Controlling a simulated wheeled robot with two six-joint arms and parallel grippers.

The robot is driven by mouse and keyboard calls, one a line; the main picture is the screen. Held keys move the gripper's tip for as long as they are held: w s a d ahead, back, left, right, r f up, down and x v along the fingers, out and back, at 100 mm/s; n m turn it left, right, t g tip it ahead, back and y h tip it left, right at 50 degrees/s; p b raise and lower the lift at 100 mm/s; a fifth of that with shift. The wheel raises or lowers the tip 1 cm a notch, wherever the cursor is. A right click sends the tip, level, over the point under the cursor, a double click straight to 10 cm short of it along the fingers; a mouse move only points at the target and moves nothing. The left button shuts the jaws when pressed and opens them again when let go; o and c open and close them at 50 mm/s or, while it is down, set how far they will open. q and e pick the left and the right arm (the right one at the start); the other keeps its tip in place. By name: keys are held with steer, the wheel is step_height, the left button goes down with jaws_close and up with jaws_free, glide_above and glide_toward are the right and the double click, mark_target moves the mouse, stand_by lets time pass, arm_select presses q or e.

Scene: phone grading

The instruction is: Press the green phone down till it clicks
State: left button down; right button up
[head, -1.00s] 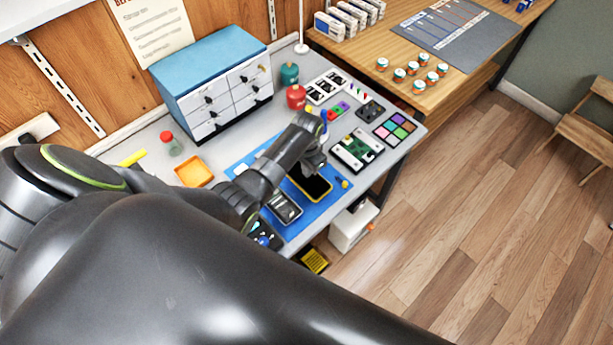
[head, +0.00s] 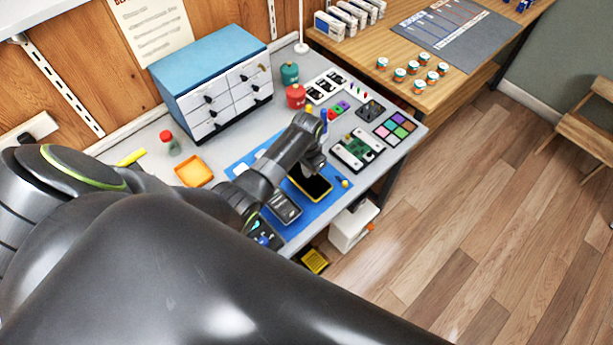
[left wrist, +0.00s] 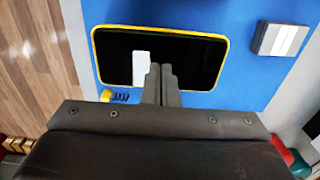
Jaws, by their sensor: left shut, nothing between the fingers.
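A phone with a black face and a yellow rim (head: 316,188) lies flat on the blue mat (head: 301,221). I see no clearly green phone. The yellow-rimmed phone fills the upper middle of the left wrist view (left wrist: 115,55), with a white rectangle (left wrist: 141,68) showing on its face. My left gripper (head: 312,172) is over the phone, fingers shut and empty. In the left wrist view its fingertips (left wrist: 161,68) overlap the phone's face near the middle. I cannot tell whether they touch it. My right gripper is not in view.
Another phone (head: 284,207) lies beside it on the mat. A green circuit board (head: 357,150) is to the right. An orange tray (head: 194,172) and a blue-topped drawer cabinet (head: 212,80) stand to the left. A small grey box (left wrist: 281,38) lies on the mat.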

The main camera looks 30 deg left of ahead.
arm_select(q)
steer(key=shift+f+b, duration=0.5)
steer(key=shift+f, duration=0.35)
steer(key=shift+r, duration=0.15)
step_height(320, 180, up, 5)
steer(key=p, duration=0.5)
steer(key=shift+f, duration=0.2)
steer(key=shift+r+p, duration=0.65)
steer(key=shift+r, duration=0.5)
